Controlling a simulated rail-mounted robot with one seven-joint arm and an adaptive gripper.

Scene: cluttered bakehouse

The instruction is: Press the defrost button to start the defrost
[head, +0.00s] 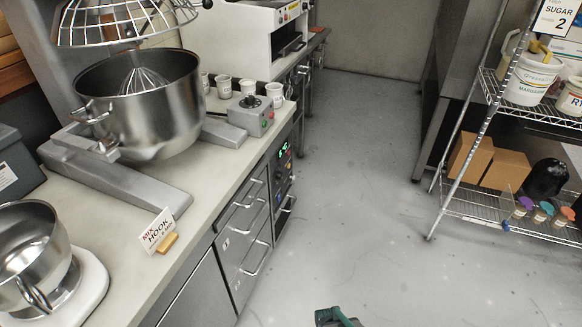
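A dark control panel (284,165) with a lit green display (284,150) is on the front of the under-counter unit, below the worktop edge. Small controls sit under the display, one of them reddish. They are seen at a steep angle and any labels are too small to read, so I cannot tell which is the defrost button. A dark teal piece, cut off at the bottom edge, looks like part of my arm. I cannot make out my gripper's fingers in this view, and nothing is seen touching the panel.
A grey box (250,117) with a black knob and red and green buttons stands on the worktop (205,165) above. A steel mixer bowl (150,115), cups and a HOOK sign (157,231) are nearby. Drawer handles stick out. The floor (350,180) before the panel is clear.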

